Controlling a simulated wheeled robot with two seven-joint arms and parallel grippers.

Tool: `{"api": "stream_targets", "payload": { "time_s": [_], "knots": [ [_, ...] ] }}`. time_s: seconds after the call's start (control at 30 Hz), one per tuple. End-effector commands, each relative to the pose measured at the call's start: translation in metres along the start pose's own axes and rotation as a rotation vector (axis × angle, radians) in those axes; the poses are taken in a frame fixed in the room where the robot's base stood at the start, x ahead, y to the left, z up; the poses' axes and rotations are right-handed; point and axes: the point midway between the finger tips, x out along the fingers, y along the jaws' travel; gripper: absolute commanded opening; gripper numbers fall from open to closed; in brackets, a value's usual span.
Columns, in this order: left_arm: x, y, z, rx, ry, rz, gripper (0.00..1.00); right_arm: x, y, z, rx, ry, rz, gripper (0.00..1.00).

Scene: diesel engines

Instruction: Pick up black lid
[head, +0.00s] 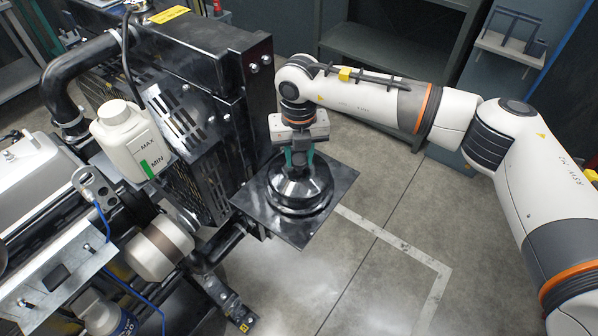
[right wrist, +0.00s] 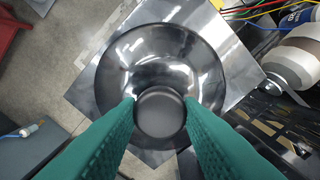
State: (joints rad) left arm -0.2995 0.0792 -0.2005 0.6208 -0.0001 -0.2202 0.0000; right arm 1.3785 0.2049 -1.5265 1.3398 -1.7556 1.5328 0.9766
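The black lid (head: 300,187) is round and glossy, with a knob on top. It sits on a dark square plate (head: 342,181) beside the engine. In the right wrist view the lid (right wrist: 160,52) shows from above as a wide shiny dish around a round grey-black knob. My right gripper (right wrist: 160,108) points down over the lid, its green fingertips against the knob's left and right sides with no clear gap. In the head view the right gripper (head: 299,162) is at the top of the lid, partly hiding the knob. My left gripper is not in view.
The diesel engine's black frame (head: 215,50) stands close to the left of the plate. A white reservoir bottle (head: 130,138), hoses and blue cables are farther left. Grey shelving (head: 385,45) stands behind. The floor right of the plate is clear.

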Motion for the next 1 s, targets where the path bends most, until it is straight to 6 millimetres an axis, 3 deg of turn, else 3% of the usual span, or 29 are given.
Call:
{"api": "stream_targets", "payload": {
  "time_s": [0.03, 0.17, 0.57, 1.0],
  "knots": [
    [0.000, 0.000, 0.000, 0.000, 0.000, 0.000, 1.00, 0.000, 0.000, 0.000, 0.000, 0.000, -0.001, 0.19],
    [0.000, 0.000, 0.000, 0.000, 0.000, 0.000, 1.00, 0.000, 0.000, 0.000, 0.000, 0.000, -0.001, 0.00],
    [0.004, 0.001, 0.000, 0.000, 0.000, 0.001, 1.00, -0.009, 0.000, -0.001, 0.000, 0.003, -0.002, 0.00],
    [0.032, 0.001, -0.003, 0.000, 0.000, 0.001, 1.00, -0.087, 0.000, -0.001, 0.001, 0.004, -0.001, 0.00]
  ]
}}
